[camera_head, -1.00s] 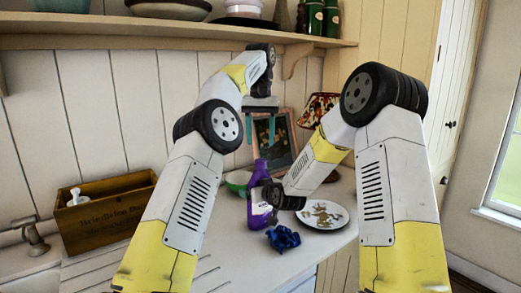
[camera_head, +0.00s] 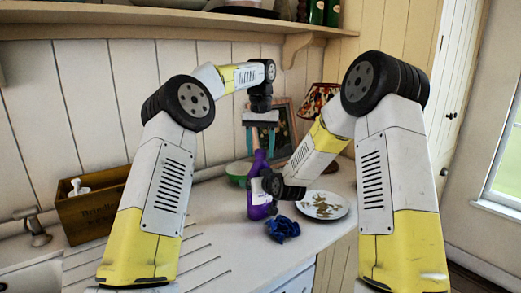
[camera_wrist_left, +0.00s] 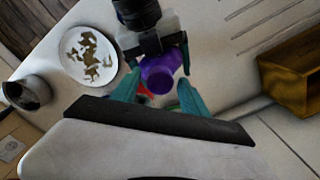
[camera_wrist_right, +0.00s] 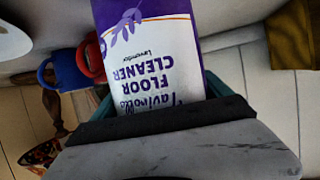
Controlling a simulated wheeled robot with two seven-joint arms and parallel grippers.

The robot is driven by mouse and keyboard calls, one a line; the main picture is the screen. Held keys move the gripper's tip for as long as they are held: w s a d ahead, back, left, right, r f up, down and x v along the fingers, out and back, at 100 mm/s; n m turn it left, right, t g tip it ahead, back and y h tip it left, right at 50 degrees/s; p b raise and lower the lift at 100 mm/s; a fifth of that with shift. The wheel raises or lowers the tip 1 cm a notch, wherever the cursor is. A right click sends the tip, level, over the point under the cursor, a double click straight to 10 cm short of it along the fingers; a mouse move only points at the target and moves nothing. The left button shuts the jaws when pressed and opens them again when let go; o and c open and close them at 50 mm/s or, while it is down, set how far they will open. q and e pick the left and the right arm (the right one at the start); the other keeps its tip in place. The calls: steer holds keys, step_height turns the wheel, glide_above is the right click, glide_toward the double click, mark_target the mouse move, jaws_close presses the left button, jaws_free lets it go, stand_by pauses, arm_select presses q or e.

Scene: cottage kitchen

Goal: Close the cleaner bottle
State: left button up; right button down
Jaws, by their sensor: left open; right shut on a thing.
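The purple cleaner bottle (camera_head: 259,200) stands upright on the counter. My right gripper (camera_head: 272,186) is shut on its body from the right; its fingertips are mostly hidden in the head view. In the right wrist view the bottle's "Floor Cleaner" label (camera_wrist_right: 150,65) fills the space between the teal fingers. My left gripper (camera_head: 261,143) is open and points down just above the bottle's top, one finger on each side. In the left wrist view the purple bottle top (camera_wrist_left: 160,73) shows between and beyond its fingers. I cannot tell whether a cap is on it.
A patterned plate (camera_head: 338,208) is to the right. A wooden box (camera_head: 95,207) is at the left. A shelf runs above.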

arm_select(q)
jaws_close()
steer(key=shift+o, duration=0.8)
jaws_free()
steer(key=shift+r, duration=3.75)
arm_select(e)
jaws_free()
